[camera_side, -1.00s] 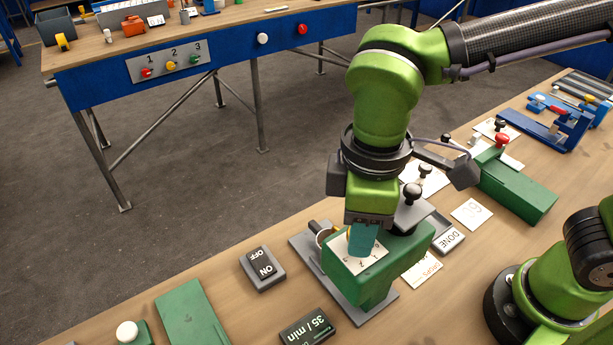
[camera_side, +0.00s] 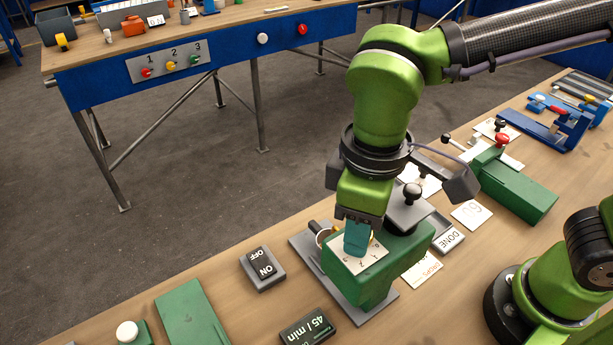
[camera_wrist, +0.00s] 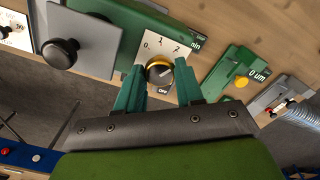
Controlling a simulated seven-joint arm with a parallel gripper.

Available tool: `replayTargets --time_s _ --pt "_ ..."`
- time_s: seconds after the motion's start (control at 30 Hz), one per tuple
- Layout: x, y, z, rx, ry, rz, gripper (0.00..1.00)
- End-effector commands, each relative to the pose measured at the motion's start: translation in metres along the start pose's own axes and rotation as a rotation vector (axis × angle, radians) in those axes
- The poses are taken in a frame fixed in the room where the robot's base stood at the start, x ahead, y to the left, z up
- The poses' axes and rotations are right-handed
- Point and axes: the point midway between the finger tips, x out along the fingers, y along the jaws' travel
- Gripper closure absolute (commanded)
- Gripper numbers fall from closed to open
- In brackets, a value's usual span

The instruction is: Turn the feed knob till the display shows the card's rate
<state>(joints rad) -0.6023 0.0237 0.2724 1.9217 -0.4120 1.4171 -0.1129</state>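The feed knob (camera_wrist: 160,71) is dark with a yellow ring and a pointer. My gripper (camera_side: 355,247) points down at the dial. Its teal fingers stand on either side of the knob and appear closed on it; in the side view they mostly hide it. The display (camera_side: 308,328) at the housing's near side reads 45 / min. A white card (camera_side: 472,214) on the right bears a number, angled, that looks like 60.
A grey ON/OFF switch (camera_side: 263,268) lies left of the housing and a DONE button (camera_side: 447,238) right. A DROPS card (camera_side: 422,270) lies beside the housing. Bare bench shows at front right.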

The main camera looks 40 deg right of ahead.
Motion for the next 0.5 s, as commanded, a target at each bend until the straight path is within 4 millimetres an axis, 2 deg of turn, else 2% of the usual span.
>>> replayTargets --time_s 0.03,0.17,0.5 --pt "-0.0015 0.0000 0.0005 0.003 0.001 -0.001 0.57" --pt "-0.0011 0.0000 0.0003 0.001 0.001 -0.001 0.38" --pt "-0.0036 0.0000 -0.0002 0.000 0.001 0.000 0.38"
